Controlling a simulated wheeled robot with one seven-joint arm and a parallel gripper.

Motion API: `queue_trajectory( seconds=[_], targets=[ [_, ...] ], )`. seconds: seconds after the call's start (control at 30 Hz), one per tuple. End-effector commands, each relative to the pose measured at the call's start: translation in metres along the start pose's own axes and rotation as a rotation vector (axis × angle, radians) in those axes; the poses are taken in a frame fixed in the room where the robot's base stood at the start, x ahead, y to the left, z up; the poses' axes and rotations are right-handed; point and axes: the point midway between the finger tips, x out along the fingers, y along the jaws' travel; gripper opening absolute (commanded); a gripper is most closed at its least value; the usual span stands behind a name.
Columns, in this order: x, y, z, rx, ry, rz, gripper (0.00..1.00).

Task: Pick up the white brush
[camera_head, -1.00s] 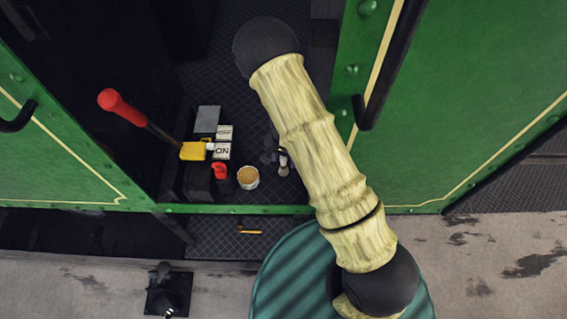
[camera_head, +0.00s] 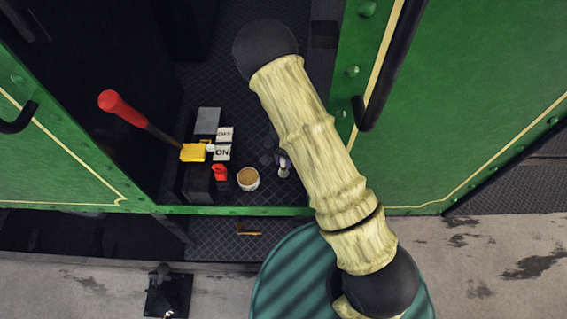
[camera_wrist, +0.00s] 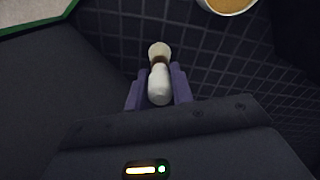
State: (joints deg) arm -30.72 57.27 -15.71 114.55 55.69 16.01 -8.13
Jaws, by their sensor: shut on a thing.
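The white brush (camera_wrist: 160,84) stands between the two purple-grey fingers of my gripper (camera_wrist: 159,90) in the wrist view. Its rounded white handle end is toward me and a paler cream part shows beyond it. My gripper is shut on the brush, with one finger on each side. In the head view the brush (camera_head: 284,167) is a small pale shape just left of my arm. My gripper there is dark and hard to make out. I cannot tell whether the brush touches the floor.
A pot with tan contents (camera_head: 248,179) stands left of the brush; its rim also shows in the wrist view (camera_wrist: 228,5). Further left are a red object (camera_head: 219,172), ON/OFF signs (camera_head: 223,153), a yellow piece (camera_head: 193,152) and a red-handled lever (camera_head: 122,108). Green doorway panels (camera_head: 480,110) flank the opening.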

Motion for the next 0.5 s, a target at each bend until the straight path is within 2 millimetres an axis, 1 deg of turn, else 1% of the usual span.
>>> queue_trajectory(
  seconds=[0.17, 0.27, 0.37, 0.5],
  targets=[
    [-0.009, -0.001, 0.0, -0.001, 0.001, -0.002, 0.0],
    [-0.021, -0.001, -0.001, -0.002, 0.003, -0.003, 0.0],
    [-0.037, -0.001, 0.0, -0.002, 0.003, -0.003, 0.0],
    [-0.064, -0.002, -0.001, -0.003, 0.004, -0.004, 0.0]
  ],
)
